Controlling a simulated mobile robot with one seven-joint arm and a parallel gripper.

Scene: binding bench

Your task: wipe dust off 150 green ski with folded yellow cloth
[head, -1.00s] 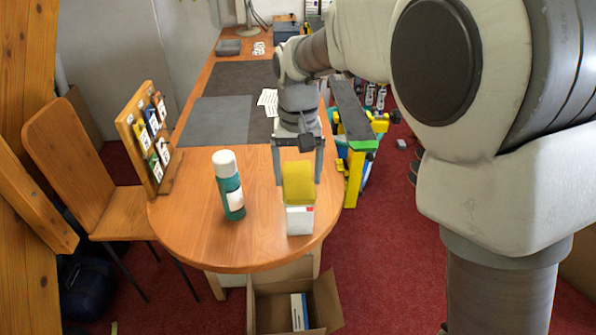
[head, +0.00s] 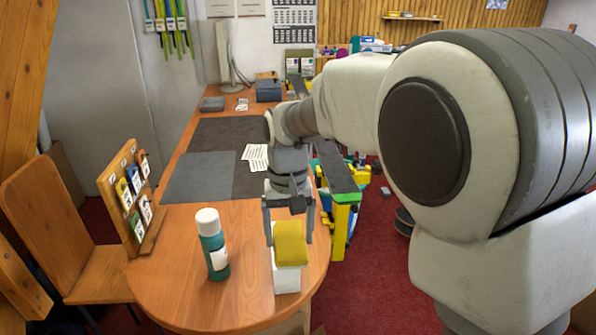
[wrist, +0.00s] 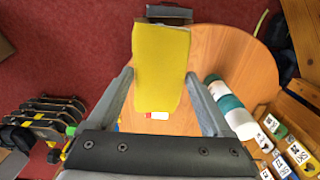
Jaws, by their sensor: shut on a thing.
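The folded yellow cloth (head: 291,243) is between the fingers of my gripper (head: 289,236), above the near end of the wooden table. My gripper is shut on it. In the wrist view the cloth (wrist: 160,65) fills the space between the fingers (wrist: 158,80). A white box (head: 287,280) shows just below the cloth; I cannot tell whether they touch. A dark ski with a green tip (head: 339,172) lies along the table's right side on yellow supports, right of my gripper and apart from the cloth. Dust on it is too small to tell.
A green bottle with a white cap (head: 213,245) stands on the table (head: 180,290) left of the gripper. A wooden rack of coloured tags (head: 136,200) stands at the left edge. Grey mats (head: 205,177) and papers lie farther back. A wooden chair (head: 60,225) is at left.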

